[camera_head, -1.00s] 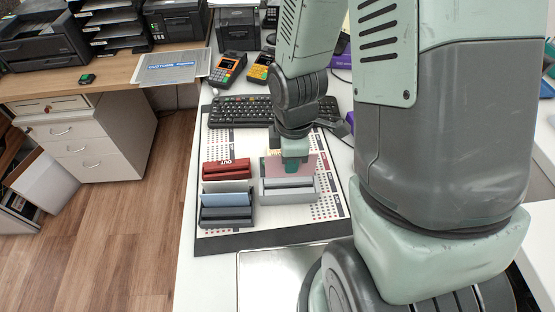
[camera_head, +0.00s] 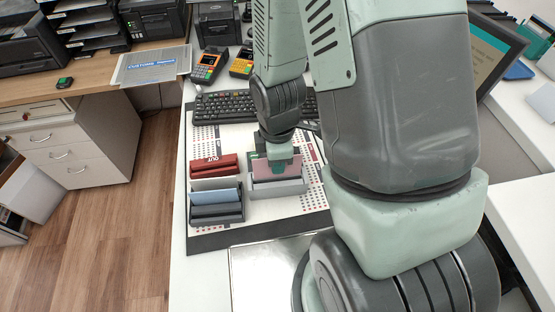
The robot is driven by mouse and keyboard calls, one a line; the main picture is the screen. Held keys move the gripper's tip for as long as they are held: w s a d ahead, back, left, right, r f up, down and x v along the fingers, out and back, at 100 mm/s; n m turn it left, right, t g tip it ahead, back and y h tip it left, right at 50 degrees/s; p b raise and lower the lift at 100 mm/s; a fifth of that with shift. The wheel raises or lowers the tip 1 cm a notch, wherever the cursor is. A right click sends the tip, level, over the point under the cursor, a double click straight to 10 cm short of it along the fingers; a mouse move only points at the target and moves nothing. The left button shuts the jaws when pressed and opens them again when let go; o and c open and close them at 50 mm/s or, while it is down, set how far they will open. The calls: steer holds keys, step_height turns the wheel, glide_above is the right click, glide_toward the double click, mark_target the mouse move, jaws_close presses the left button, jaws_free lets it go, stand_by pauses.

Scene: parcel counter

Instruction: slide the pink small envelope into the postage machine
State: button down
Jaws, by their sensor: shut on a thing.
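The pink small envelope (camera_head: 258,169) stands upright in the middle of the counter mat. My gripper (camera_head: 278,164) points down and is shut on its upper edge. The envelope's lower edge is at a low grey box with a slot (camera_head: 278,190), which looks like the postage machine. The box's front hides that edge, so I cannot tell how deep it sits in the slot.
Left of the box stand a red holder marked OUT (camera_head: 214,164) and a dark grey holder (camera_head: 217,212) with blue and white envelopes. A black keyboard (camera_head: 222,106) and card terminals (camera_head: 207,66) lie behind. A bare silver plate (camera_head: 262,268) is in front.

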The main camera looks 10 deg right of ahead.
steer(key=shift+f, duration=2.15)
stand_by(0.4)
steer(key=c, duration=1.2)
jaws_free()
steer(key=shift+r, duration=5.45)
steer(key=shift+d+r, duration=0.1)
steer(key=shift+r, duration=0.2)
step_height(320, 180, up, 8)
steer(key=d+m+t, duration=0.2)
steer(key=m, duration=0.2)
step_height(320, 180, up, 13)
steer(key=m+t, duration=0.2)
steer(key=m, duration=0.6)
glide_above(278, 176)
steer(key=s+d, duration=0.4)
steer(key=s+r+m, duration=0.1)
steer(key=s, duration=0.1)
steer(key=s+r+m+t, duration=0.1)
steer(key=r+m, duration=0.1)
steer(key=s+r+m, duration=0.2)
steer(key=shift+s+d+r+t, duration=0.25)
steer(key=shift+s+d+t, duration=0.05)
steer(key=shift+s, duration=0.05)
